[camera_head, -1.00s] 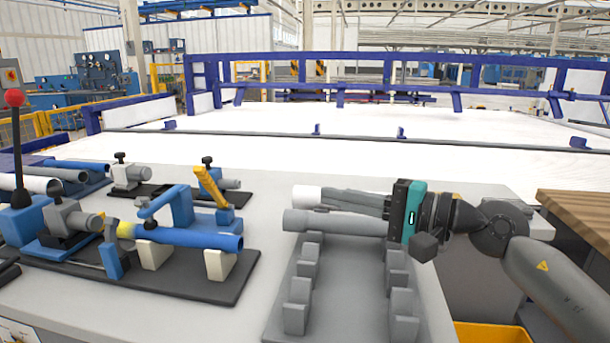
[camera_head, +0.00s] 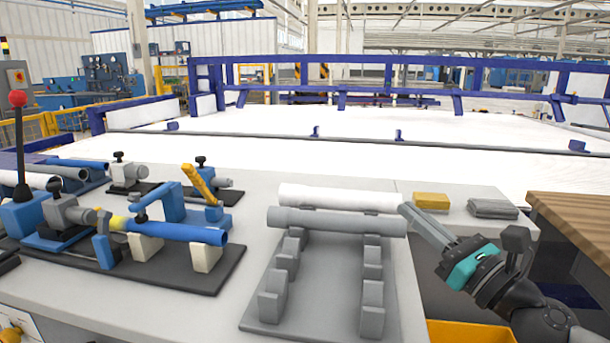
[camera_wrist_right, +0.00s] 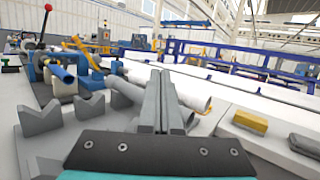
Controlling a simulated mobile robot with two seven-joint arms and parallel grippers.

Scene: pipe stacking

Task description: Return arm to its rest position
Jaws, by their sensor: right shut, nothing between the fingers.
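My right gripper (camera_head: 406,209) is shut and empty. In the head view its fingertips are just right of the right ends of two pipes; I cannot tell whether they touch. A grey pipe (camera_head: 335,221) lies across the far supports of a grey rack (camera_head: 325,300). A white pipe (camera_head: 338,197) lies behind it, with its right end close to the fingertips. In the right wrist view the shut fingers (camera_wrist_right: 162,85) point forward, with grey rack supports (camera_wrist_right: 85,108) to their left. My left gripper is not in view.
A blue pipe fixture (camera_head: 175,232) stands on a dark plate at the left. A yellow block (camera_head: 431,201) and a grey folded item (camera_head: 492,209) lie on the table at the right. A yellow bin (camera_head: 470,332) is below the table's right edge. A wooden top (camera_head: 580,225) is at far right.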

